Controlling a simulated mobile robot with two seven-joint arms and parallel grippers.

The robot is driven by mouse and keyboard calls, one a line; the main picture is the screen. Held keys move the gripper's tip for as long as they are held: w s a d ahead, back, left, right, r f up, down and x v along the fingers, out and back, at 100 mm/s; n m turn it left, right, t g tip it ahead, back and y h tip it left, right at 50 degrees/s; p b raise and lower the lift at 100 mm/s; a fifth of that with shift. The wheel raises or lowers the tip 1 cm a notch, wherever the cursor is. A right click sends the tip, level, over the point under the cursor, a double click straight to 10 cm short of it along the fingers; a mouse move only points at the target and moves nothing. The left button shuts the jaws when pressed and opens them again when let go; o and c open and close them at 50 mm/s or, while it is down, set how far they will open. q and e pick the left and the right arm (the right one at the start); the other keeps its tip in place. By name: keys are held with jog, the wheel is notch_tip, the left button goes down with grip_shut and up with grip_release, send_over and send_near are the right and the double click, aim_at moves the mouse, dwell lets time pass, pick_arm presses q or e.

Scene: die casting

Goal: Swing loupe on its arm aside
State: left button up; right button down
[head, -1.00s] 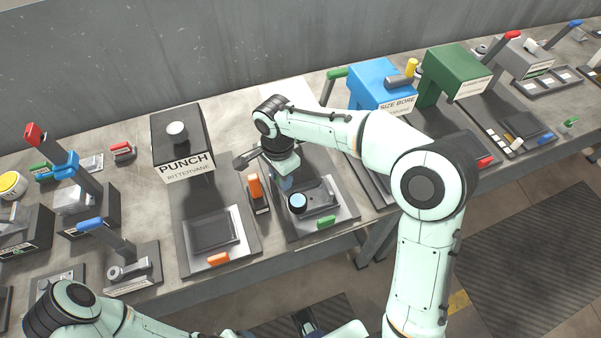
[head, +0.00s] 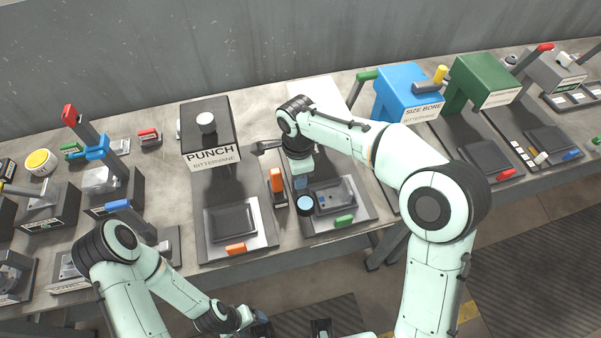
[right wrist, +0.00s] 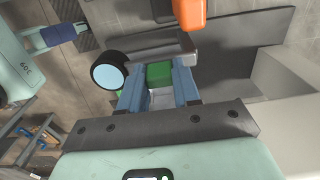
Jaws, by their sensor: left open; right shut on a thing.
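The loupe, a dark ring with a pale blue lens (head: 305,205), is at the left front of a grey station tray (head: 350,192) with a green tab. It also shows in the right wrist view (right wrist: 109,76), left of the fingers, joined to a dark arm (right wrist: 150,48). My right gripper (head: 301,183) points down just behind the lens. In the wrist view its blue fingers (right wrist: 158,88) are closed at the loupe's arm; the exact contact is partly hidden. My left gripper (head: 290,324) is open, low at the bottom edge, away from the bench and partly cut off.
An orange-handled post (head: 278,184) stands close left of the loupe. The PUNCH press (head: 210,140) is further left, the blue SIZE BORE press (head: 408,92) to the right. Open floor is in front.

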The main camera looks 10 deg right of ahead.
jog(key=c, duration=0.8)
grip_release()
pick_arm(q)
jog(key=w+r+p, duration=0.2)
jog(key=shift+r, duration=0.3)
pick_arm(e)
notch_tip(320, 180, up, 13)
jog(key=shift+r, duration=0.2)
pick_arm(q)
jog(key=shift+s, duration=0.15)
